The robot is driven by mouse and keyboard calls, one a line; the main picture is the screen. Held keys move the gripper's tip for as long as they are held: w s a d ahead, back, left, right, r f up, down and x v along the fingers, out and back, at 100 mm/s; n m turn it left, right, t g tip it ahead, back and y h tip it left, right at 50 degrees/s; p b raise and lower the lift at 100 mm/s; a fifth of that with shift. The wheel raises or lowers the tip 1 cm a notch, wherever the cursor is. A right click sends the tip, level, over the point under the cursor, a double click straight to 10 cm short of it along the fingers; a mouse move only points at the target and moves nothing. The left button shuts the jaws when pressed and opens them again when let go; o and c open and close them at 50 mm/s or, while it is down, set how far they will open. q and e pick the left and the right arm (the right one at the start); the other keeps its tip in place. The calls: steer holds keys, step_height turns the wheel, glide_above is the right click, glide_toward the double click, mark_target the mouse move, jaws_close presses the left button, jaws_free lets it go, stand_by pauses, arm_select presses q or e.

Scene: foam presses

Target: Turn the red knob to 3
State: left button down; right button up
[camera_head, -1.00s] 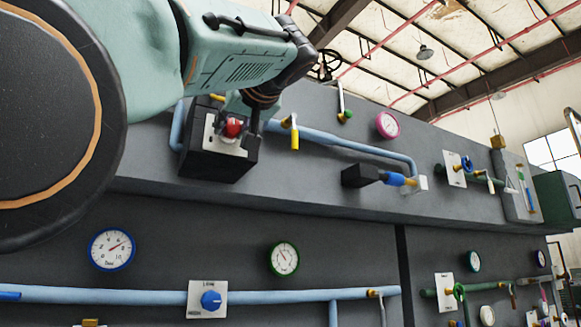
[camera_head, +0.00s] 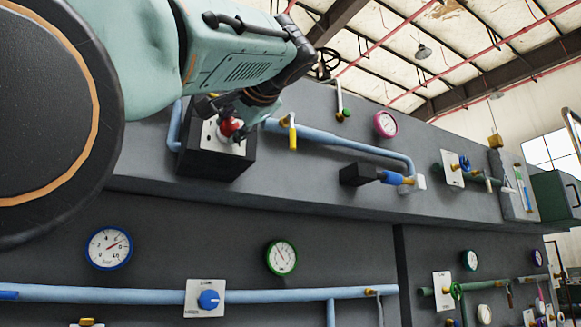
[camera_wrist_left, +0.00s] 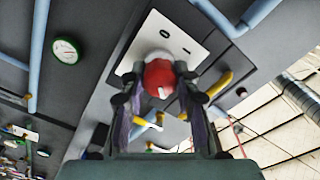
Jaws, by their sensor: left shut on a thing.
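The red knob (camera_head: 231,126) sits on a white plate (camera_head: 210,136) on a black box (camera_head: 193,162) at the upper left of the head view. In the left wrist view the red knob (camera_wrist_left: 159,78) is between the two fingers of my left gripper (camera_wrist_left: 160,90), which is shut on it. A white mark shows on the knob. The white plate (camera_wrist_left: 190,33) carries dark marks, one like a 0; I cannot read a 3. In the head view my left gripper (camera_head: 236,122) covers part of the knob. My right gripper is not in view.
A yellow-handled valve (camera_head: 292,136) stands just right of the knob on a light blue pipe (camera_head: 340,145). A blue knob (camera_head: 209,299) on a white plate and several gauges are on the grey panels. A pink gauge (camera_head: 386,124) is farther right.

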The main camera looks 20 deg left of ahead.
arm_select(q)
steer(key=shift+f+m, duration=0.15)
steer(key=shift+m, duration=1.45)
steer(key=c, duration=1)
jaws_free()
